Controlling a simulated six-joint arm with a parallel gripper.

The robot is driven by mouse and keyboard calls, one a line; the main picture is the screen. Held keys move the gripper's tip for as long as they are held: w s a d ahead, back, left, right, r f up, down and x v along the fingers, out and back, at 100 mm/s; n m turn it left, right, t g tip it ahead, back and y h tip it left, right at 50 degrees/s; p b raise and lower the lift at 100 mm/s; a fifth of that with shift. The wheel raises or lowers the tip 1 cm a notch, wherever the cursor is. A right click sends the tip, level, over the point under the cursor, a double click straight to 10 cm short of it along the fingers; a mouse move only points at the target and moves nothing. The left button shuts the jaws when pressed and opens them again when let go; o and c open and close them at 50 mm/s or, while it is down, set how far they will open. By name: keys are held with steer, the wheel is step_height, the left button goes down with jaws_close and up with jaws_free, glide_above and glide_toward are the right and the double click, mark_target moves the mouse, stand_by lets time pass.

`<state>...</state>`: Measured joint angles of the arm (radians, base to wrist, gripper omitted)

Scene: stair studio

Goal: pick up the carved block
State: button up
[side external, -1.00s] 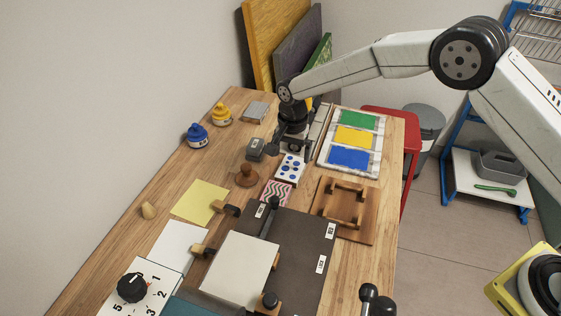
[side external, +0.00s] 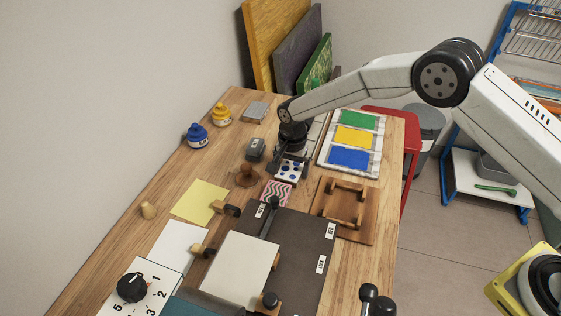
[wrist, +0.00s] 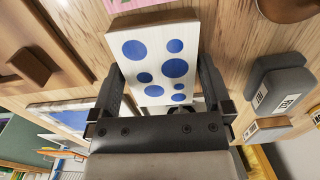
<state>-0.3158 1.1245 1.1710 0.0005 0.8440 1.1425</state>
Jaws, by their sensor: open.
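A white block with blue dots (side external: 288,178) lies on the wooden table, and it also shows in the wrist view (wrist: 153,62). A block with a red wavy pattern (side external: 276,193) lies just in front of it; its edge shows at the top of the wrist view (wrist: 135,4). I cannot tell for sure which one is the carved block. My gripper (side external: 290,170) is open and low over the dotted block. In the wrist view its fingers (wrist: 160,66) stand on either side of that block, with a gap visible at the right finger. The block's near end is hidden by the gripper.
A dark grey block (side external: 255,149) and a round wooden knob (side external: 247,175) stand close on the left. A tray of green, yellow and blue colours (side external: 325,155) is at the right. A wooden frame (side external: 357,232) and a press with a dark bed (side external: 300,240) lie in front.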

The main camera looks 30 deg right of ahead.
stand_by(0.3)
steer(key=c, duration=1)
steer(key=shift+r, duration=0.1)
steer(key=shift+r, duration=0.7)
steer(key=s+d+r, duration=0.3)
steer(key=s+r, duration=0.8)
steer(key=s, duration=0.2)
steer(key=shift+s+d+r, duration=0.2)
steer(key=shift+s+d, duration=0.05)
steer(key=shift+d, duration=0.05)
steer(key=shift+s+d+f, duration=1.1)
steer(key=shift+s+d, duration=0.05)
steer(key=shift+d, duration=0.1)
